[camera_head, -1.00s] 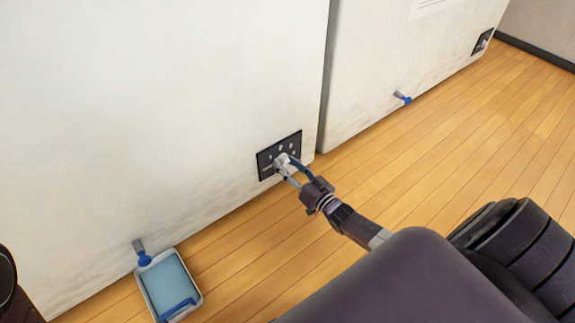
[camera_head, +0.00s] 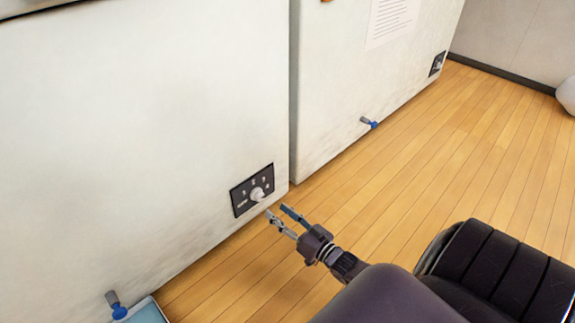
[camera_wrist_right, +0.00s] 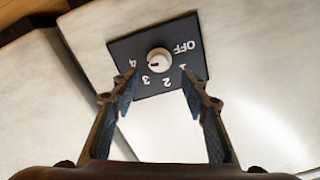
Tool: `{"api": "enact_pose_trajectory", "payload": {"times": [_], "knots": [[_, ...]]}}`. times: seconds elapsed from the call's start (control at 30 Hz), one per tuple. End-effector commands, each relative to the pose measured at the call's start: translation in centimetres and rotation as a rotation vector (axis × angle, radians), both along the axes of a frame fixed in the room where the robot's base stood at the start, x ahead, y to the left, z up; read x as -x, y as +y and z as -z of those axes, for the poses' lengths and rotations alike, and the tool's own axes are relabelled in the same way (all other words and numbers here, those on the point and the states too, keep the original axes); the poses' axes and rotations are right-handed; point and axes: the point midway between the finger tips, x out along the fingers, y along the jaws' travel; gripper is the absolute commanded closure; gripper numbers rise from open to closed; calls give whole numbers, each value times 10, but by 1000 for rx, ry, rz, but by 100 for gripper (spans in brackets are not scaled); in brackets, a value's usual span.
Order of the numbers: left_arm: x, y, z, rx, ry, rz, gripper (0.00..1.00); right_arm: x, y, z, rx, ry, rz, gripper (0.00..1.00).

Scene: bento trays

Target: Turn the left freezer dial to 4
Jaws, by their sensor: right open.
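The left freezer dial (camera_head: 257,194) is a white round knob on a dark panel (camera_head: 239,207) low on the left freezer's front (camera_head: 150,130). In the right wrist view the knob (camera_wrist_right: 159,60) sits between the figures OFF, 1, 2, 3 and 4, and its dark mark points to the left, toward the 4. My right gripper (camera_head: 277,211) is open and empty, in front of the panel and apart from the knob. Its two fingers (camera_wrist_right: 162,92) frame the lower part of the panel in the wrist view. My left gripper is not in view.
A second freezer (camera_head: 350,95) stands to the right with its own dial panel (camera_head: 438,64) and a blue drain tap (camera_head: 369,122). Another blue tap (camera_head: 117,306) and a blue tray (camera_head: 147,313) are at lower left. The wooden floor (camera_head: 430,170) to the right is clear.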

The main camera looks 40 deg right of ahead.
Motion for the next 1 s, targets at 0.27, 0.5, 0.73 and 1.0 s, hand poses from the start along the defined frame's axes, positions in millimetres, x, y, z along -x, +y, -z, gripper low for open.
{"api": "enact_pose_trajectory", "payload": {"times": [0.27, 0.5, 0.73, 1.0], "knots": [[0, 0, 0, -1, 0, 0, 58, 33, -2, 0, 1, 0, -1, 58], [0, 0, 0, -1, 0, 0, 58, 36, -3, -1, 1, -2, -2, 58], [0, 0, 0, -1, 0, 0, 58, 36, -3, -1, 1, -1, -1, 58], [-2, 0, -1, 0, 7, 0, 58, 34, 6, -11, -1, -20, -12, 58]]}}
